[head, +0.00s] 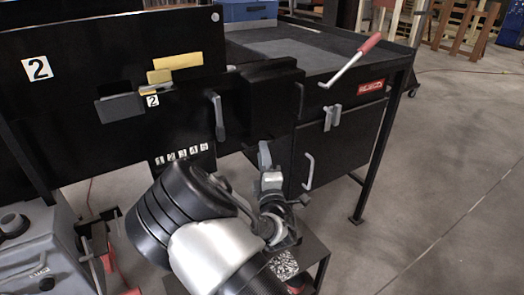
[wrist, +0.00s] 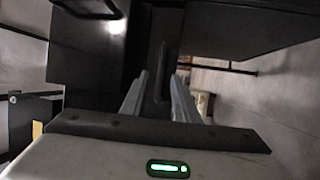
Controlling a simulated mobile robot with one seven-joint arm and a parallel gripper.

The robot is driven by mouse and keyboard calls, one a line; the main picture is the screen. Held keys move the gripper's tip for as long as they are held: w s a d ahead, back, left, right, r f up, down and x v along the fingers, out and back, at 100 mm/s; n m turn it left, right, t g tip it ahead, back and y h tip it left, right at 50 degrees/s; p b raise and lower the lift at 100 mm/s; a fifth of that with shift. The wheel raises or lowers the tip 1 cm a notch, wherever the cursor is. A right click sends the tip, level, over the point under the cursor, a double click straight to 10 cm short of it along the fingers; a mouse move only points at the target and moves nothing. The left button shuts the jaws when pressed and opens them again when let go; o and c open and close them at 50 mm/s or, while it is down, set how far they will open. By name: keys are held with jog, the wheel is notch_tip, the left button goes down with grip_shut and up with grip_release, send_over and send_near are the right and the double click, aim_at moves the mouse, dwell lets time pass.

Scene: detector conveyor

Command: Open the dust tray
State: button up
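The black machine (head: 120,55) has several grey handles; I cannot tell for certain which part is the dust tray. One upright handle (head: 218,115) is on the dark front left of centre. Another upright handle (head: 309,171) is on the black cabinet door at the right. My gripper (head: 265,157) is in front of the machine, left of the cabinet door. In the wrist view its two grey fingers (wrist: 158,98) stand apart. A dark upright bar (wrist: 163,72), like a handle, shows between them. I cannot tell whether they touch it.
A red-gripped lever (head: 350,60) slants up above the cabinet, beside a red label (head: 371,87). A grey latch (head: 332,117) sits on the cabinet's upper edge. A blue bin (head: 250,11) stands at the back. The floor (head: 450,160) at the right is clear.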

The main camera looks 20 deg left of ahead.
jog(key=shift+x, duration=1.25)
grip_shut()
